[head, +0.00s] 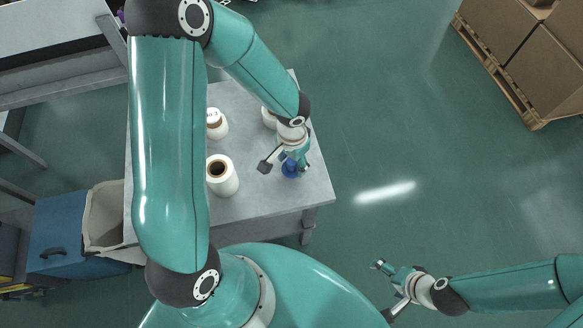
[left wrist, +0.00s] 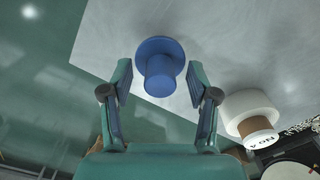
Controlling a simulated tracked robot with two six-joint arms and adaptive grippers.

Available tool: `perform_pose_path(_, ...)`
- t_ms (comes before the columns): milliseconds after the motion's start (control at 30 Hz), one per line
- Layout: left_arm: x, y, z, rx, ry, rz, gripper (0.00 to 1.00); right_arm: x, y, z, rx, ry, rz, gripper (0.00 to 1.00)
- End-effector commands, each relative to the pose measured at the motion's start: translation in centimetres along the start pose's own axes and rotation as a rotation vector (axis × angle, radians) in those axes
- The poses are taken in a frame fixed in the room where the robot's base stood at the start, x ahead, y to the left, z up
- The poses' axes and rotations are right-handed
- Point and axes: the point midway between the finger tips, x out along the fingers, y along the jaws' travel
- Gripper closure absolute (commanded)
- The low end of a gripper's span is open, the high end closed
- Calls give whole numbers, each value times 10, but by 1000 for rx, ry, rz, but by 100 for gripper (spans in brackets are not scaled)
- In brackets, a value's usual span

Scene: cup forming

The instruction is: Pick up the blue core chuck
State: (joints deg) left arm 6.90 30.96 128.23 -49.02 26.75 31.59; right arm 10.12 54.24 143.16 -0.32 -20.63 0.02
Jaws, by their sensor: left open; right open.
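The blue core chuck (head: 291,170) stands near the front right corner of the grey table (head: 262,206), partly hidden by my left gripper (head: 284,166) in the head view. In the left wrist view the chuck (left wrist: 160,82) shows a wide round flange and a narrower round hub. My left gripper (left wrist: 160,76) is open, with one fingertip on each side of the chuck and a visible gap to each. I cannot tell how far above it the fingers are. My right gripper (head: 382,290) is open and empty, out over the floor at the lower right.
A white roll with a brown core (head: 222,177) stands left of the chuck, and another white roll (head: 216,125) stands behind it. A third is partly hidden by my left arm. A blue box (head: 72,225) is left of the table. Cartons on a pallet (head: 535,70) are far right.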

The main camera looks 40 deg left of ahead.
Motion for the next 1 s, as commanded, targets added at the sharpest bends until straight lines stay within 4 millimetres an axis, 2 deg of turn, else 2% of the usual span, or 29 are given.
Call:
perform_pose_path(67,0,0,0,0,0,0,40,0,0,0,0,0,0,0)
perform_pose_path(433,-1,0,0,0,0,0,100,0,0,0,0,0,0,0)
perform_pose_path(767,-2,0,0,0,1,-1,100,0,0,0,0,0,0,0)
perform_pose_path(1000,-16,-1,-1,-2,3,-3,100,-4,-1,0,0,0,0,0)
